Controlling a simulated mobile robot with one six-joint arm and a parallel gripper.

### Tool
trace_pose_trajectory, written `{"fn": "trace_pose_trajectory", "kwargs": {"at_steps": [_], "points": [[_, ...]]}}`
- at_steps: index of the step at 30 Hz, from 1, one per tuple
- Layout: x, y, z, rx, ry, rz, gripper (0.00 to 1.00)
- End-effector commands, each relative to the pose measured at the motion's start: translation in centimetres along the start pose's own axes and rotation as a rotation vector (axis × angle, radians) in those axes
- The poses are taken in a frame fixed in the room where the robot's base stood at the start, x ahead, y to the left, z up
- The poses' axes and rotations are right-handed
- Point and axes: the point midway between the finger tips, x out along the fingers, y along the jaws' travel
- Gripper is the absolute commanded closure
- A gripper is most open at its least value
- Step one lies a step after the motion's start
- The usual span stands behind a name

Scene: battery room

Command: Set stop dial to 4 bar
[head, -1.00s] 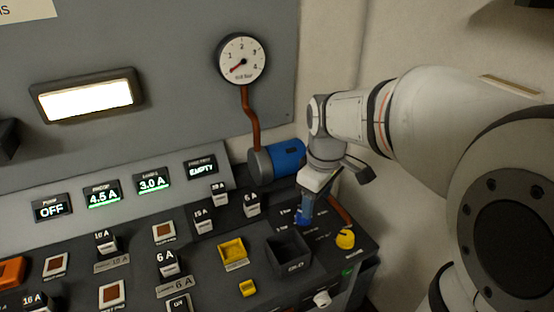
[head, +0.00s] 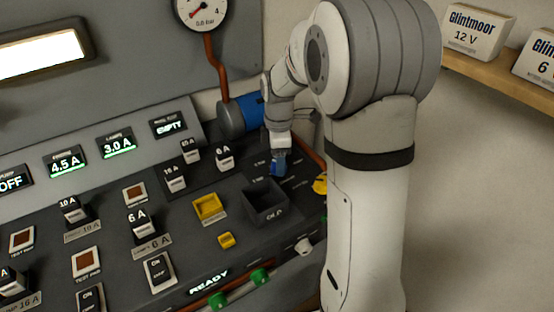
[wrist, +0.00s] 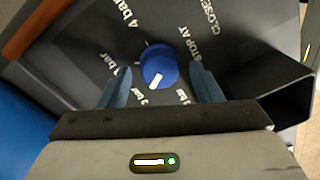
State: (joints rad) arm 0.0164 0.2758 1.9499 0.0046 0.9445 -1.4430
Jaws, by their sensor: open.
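The stop dial (wrist: 158,68) is a round blue knob with a white pointer mark. In the wrist view the mark points down and slightly left, towards the small bar labels by my gripper, not towards the "4 bar" label (wrist: 129,12) at the upper left. My gripper (wrist: 161,84) is open, its two blue fingers on either side of the dial with visible gaps.
A black open bin (head: 265,204) and a yellow tray (head: 208,207) stand left of my gripper. A yellow knob (head: 320,186) is to its right. A blue cylinder (head: 241,113) lies behind, below a pressure gauge (head: 201,12). Several labelled fuse blocks fill the panel's left.

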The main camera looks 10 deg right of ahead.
Motion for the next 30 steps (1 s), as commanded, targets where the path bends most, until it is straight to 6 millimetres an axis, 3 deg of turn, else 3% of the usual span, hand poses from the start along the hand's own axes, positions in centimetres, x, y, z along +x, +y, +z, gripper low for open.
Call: {"fn": "trace_pose_trajectory", "kwargs": {"at_steps": [10, 26, 30], "points": [[0.58, -0.02, -0.04, 0.000, 0.000, 0.000, 0.41], [0.56, -0.06, -0.09, -0.001, 0.000, 0.000, 0.85], [0.57, -0.11, -0.28, 0.002, 0.001, -0.001, 0.86]]}}
